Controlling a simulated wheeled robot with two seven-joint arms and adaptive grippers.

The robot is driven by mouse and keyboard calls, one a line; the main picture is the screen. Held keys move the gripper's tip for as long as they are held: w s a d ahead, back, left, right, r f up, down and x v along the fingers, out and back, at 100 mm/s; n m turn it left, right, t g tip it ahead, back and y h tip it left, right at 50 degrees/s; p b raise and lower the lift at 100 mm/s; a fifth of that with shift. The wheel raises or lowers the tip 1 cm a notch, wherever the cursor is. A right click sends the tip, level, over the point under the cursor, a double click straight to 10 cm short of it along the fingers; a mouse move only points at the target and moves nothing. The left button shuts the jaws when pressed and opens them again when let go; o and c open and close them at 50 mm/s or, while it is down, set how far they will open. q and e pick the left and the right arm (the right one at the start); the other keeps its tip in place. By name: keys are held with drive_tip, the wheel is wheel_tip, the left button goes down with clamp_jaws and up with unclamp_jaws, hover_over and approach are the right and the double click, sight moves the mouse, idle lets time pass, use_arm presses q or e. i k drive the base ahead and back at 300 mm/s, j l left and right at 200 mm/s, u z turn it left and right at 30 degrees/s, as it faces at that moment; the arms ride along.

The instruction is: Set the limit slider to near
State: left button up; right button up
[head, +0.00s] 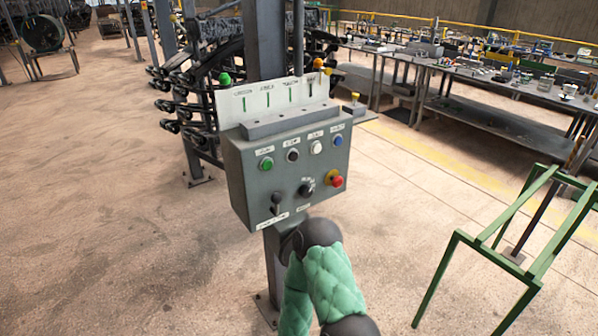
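A grey control box (290,179) stands on a post in the middle of the head view. A small black-tipped lever (276,203) sits at its lower left, with small white labels (272,220) below it. A white plate (262,108) on top carries several labelled upright marks, mostly green; the one at the right looks darker. The lettering is too small to read, so I cannot tell which control is the limit slider or its setting. A green-padded arm of mine (335,283) rises from the bottom below the box. No gripper fingers show.
The box face has green (266,164), black, white and blue round controls, a black knob (305,190) and a red button (335,181). A green metal frame (540,265) stands at right. Dark racks are behind; worktables (480,77) are far right.

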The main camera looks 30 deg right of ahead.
sight(328, 71)
drive_tip(key=z, duration=1.35)
